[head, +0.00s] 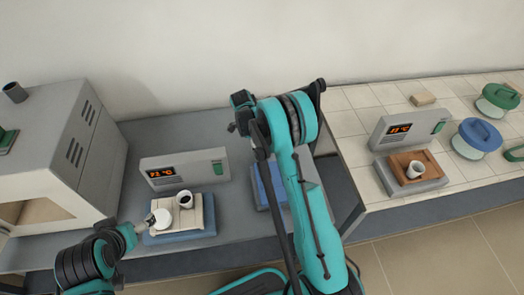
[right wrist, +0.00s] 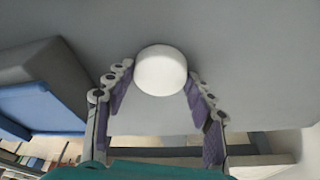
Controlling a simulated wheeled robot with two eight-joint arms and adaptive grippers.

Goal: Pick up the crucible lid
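A white round piece (right wrist: 161,70), which looks like the crucible lid, lies on the grey surface in the right wrist view. My right gripper (right wrist: 160,76) is open, its purple-padded fingertips on either side of the piece; I cannot tell whether they touch it. In the head view my right arm hides this spot. A white crucible (head: 186,200) stands on a pale board at the left station, with a white disc (head: 162,218) beside it. My left gripper (head: 141,228) is close to that disc; its finger state is unclear.
A grey furnace (head: 60,150) stands at the far left. A blue pad (right wrist: 45,107) lies left of the right gripper.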

